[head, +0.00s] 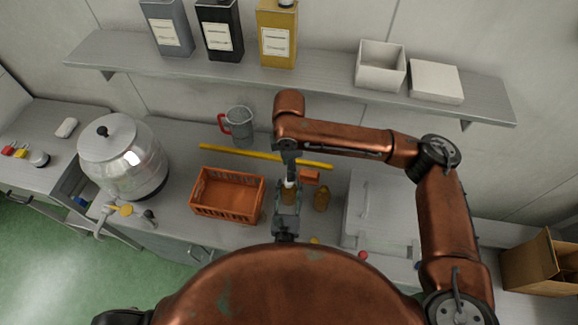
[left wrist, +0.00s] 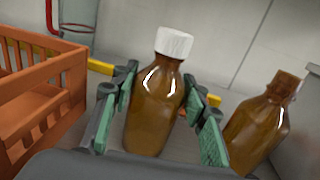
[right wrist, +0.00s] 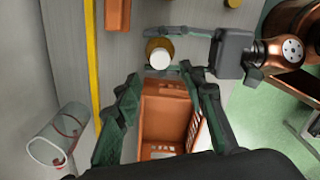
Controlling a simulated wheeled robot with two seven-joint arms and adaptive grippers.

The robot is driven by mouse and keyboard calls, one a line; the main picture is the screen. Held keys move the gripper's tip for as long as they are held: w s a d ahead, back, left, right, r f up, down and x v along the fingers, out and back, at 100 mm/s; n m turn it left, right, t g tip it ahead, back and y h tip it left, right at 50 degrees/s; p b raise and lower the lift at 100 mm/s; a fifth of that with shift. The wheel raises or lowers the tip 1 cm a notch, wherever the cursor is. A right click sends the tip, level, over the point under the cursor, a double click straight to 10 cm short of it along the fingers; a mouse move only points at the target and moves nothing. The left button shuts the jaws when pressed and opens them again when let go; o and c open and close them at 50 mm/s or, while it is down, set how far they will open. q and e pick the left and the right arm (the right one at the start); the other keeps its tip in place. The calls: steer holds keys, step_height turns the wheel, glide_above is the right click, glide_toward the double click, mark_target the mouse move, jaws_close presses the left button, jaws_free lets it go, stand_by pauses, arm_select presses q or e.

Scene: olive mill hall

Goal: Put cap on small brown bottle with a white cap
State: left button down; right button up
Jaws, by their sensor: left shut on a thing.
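The small brown bottle (left wrist: 155,105) stands between the fingers of my left gripper (left wrist: 160,110), which is shut on its body. The white cap (left wrist: 175,42) sits on top of the bottle's neck. In the head view, the bottle (head: 289,197) and my left gripper (head: 287,208) are left of a second brown bottle. My right gripper (right wrist: 160,75) is open and empty, with the white cap (right wrist: 160,57) just beyond its fingertips. In the head view, my right arm reaches over from the right and its gripper is partly hidden above the cap. Whether the cap is screwed tight cannot be told.
A second brown bottle (left wrist: 262,120) stands close on the right. An orange crate (head: 227,213) is on the left. A yellow bar (head: 240,155) lies behind, near a jug with a red handle (head: 238,124). A large steel container (head: 122,160) stands further left; a shelf (head: 330,88) hangs above.

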steer(key=shift+f, duration=4)
steer(key=shift+c, duration=0.2)
jaws_close()
steer(key=shift+o, duration=0.8)
jaws_free()
steer(key=shift+r, duration=0.1)
step_height(320, 180, up, 12)
